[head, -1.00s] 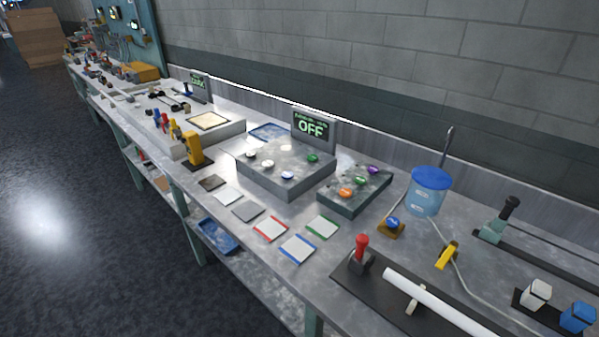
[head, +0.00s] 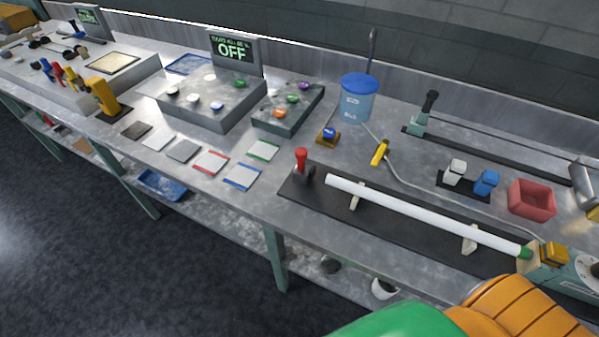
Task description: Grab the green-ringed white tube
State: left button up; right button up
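A long white tube (head: 420,214) lies across two pale supports on a black base plate at the right of the bench. A green ring (head: 525,252) shows at its right end, next to a pale green machine head (head: 563,268). Its left end is near a red-topped lever (head: 301,160). Neither of my grippers is in view. A green and orange rounded shape at the bottom right is close to the camera and partly hides the bench front.
A blue bucket (head: 357,97), a red bin (head: 531,199), white and blue blocks (head: 470,177) and a yellow-handled tool (head: 379,152) stand behind the tube. Button boxes (head: 212,100) and coloured-edged tiles (head: 241,176) are to the left. The bench's front edge runs below the black plate.

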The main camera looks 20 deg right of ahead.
aim_at(522, 252)
jog(key=l+z, duration=0.1)
jog(key=z, duration=0.7)
jog(key=i+l+z, duration=0.1)
jog(key=z, duration=0.35)
jog(key=l+z, duration=0.1)
jog(key=z, duration=0.3)
